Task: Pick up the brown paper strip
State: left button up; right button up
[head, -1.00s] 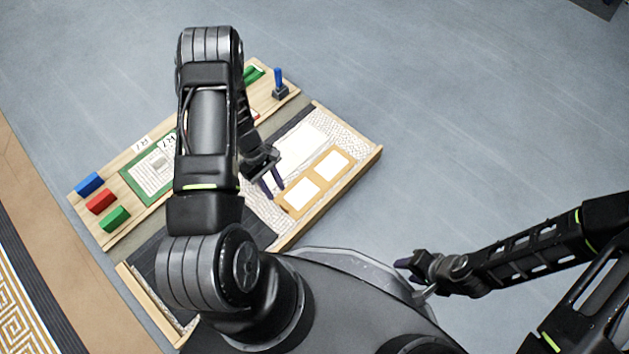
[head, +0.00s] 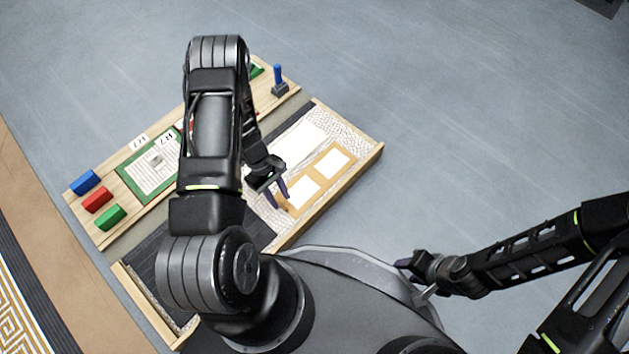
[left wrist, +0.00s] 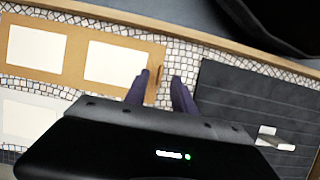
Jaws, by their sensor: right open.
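The brown paper strip (head: 296,197) lies on the white mosaic part of a wooden tray and carries two white rectangles. In the left wrist view the strip (left wrist: 75,60) runs in from the left, and a small darker brown piece shows at its right end. My left gripper (head: 281,200) is open at the strip's near end. My right gripper (head: 413,279) is open and empty, off to the right, away from the tray.
The wooden tray (head: 365,163) has a raised rim and a dark grooved panel (left wrist: 235,95). A white sheet (head: 297,143) lies beside the strip. Behind are blue, red and green blocks (head: 97,199), a green-framed card (head: 150,187) and a blue-handled stamp (head: 279,82). Floor on the right is clear.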

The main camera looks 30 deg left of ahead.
pick_arm(q)
jog(key=x, duration=0.2)
jog(key=shift+d+f, duration=0.15)
jog(key=shift+f, duration=0.15)
jog(key=shift+c, duration=0.3)
grip_shut()
dwell(0.5)
